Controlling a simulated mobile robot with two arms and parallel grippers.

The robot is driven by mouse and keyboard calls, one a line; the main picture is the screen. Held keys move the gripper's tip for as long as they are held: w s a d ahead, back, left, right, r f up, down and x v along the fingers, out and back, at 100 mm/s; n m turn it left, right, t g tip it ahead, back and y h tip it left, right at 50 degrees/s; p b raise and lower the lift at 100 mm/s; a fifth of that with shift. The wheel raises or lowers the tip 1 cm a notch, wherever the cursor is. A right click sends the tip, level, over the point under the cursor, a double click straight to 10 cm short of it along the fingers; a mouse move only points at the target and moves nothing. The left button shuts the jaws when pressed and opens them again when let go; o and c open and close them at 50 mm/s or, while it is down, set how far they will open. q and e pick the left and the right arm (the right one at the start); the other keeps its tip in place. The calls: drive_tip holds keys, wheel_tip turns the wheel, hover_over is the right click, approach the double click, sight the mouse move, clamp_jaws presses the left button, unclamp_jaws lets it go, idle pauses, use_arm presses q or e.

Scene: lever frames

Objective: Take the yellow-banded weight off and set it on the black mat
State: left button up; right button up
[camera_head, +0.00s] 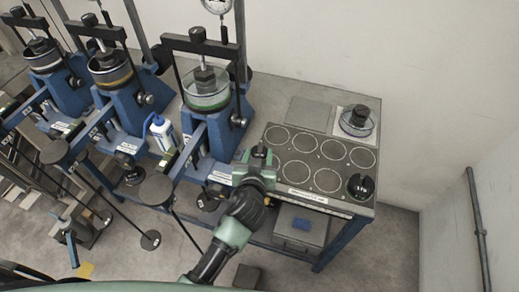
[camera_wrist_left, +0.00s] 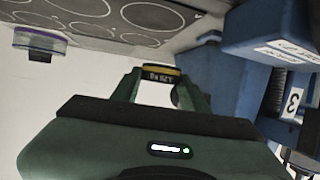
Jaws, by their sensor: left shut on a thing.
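My left gripper (camera_head: 259,160) is shut on the yellow-banded weight (camera_wrist_left: 161,76), a dark piece with a yellow band and a "1.20 KG" label. In the left wrist view, the weight sits between the two green fingertips. The black mat (camera_head: 309,160) has white circles and lies on the table just right of the gripper. It also shows in the left wrist view (camera_wrist_left: 120,30). In the head view, the gripper is between the third blue lever frame (camera_head: 221,137) and the mat's left edge, and mostly hides the weight. My right gripper is not in view.
A black knobbed piece (camera_head: 361,186) stands at the mat's front right corner. A clear dish with a black piece (camera_head: 357,121) stands behind the mat, beside a grey plate (camera_head: 309,113). More blue lever frames and a white bottle (camera_head: 162,132) are at left. The mat's circles look empty.

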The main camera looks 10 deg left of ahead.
use_arm(q)
drive_tip(key=shift+s+f+b, duration=0.15)
drive_tip(key=shift+f+b, duration=0.35)
drive_tip(key=shift+f, duration=0.05)
drive_tip(key=shift+s+f+b, duration=0.15)
drive_tip(key=shift+f+b, duration=0.3)
drive_tip(key=shift+f, duration=0.05)
drive_tip(key=f+b, duration=0.2)
drive_tip(key=shift+w+f, duration=0.2)
drive_tip(key=shift+f, duration=0.1)
drive_tip(key=shift+f+b, duration=0.3)
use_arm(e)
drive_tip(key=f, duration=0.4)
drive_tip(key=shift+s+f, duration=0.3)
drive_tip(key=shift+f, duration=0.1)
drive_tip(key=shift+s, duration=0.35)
use_arm(q)
drive_tip(key=shift+f+b, duration=0.4)
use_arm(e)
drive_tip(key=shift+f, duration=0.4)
use_arm(q)
drive_tip(key=o, duration=1.4)
drive_tip(key=shift+o, duration=0.2)
drive_tip(key=shift+s+f, duration=0.1)
